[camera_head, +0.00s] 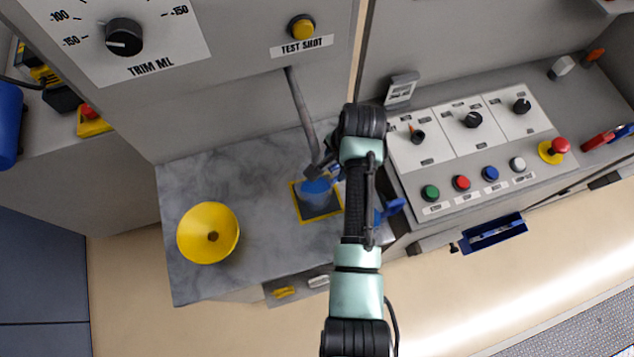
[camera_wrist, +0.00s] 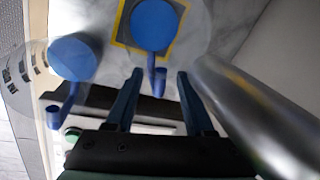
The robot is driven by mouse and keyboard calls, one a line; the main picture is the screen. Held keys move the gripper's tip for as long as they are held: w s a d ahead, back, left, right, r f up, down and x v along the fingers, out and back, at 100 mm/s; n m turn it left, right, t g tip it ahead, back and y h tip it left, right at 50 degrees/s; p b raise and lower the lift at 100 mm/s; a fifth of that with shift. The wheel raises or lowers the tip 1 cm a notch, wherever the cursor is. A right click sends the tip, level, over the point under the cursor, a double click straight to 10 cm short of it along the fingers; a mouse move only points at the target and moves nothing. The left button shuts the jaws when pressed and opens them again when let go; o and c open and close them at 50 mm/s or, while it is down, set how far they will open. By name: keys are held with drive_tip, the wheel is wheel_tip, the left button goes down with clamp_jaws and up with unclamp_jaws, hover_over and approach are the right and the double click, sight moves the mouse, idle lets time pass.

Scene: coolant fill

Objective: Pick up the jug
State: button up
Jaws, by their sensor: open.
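A blue round jug (camera_head: 316,190) stands on the yellow-bordered dark pad (camera_head: 301,213) on the marble top. In the wrist view the jug (camera_wrist: 153,25) is at the top, and its blue handle (camera_wrist: 159,82) reaches down between my fingers. My gripper (camera_wrist: 160,76) is open, with one finger on each side of the handle. I cannot tell whether either finger touches it. In the head view my gripper (camera_head: 328,171) is beside the jug and partly hidden by my wrist.
A second blue round piece (camera_wrist: 72,58) with a handle-like part lies at left in the wrist view, inside a clear, marked outline. A metal tube (camera_head: 302,115) slants down close to my gripper. A yellow funnel (camera_head: 208,233) stands left; a button panel (camera_head: 470,150) lies right.

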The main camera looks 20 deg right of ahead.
drive_tip(key=shift+c, duration=0.2)
clamp_jaws()
idle(1.1)
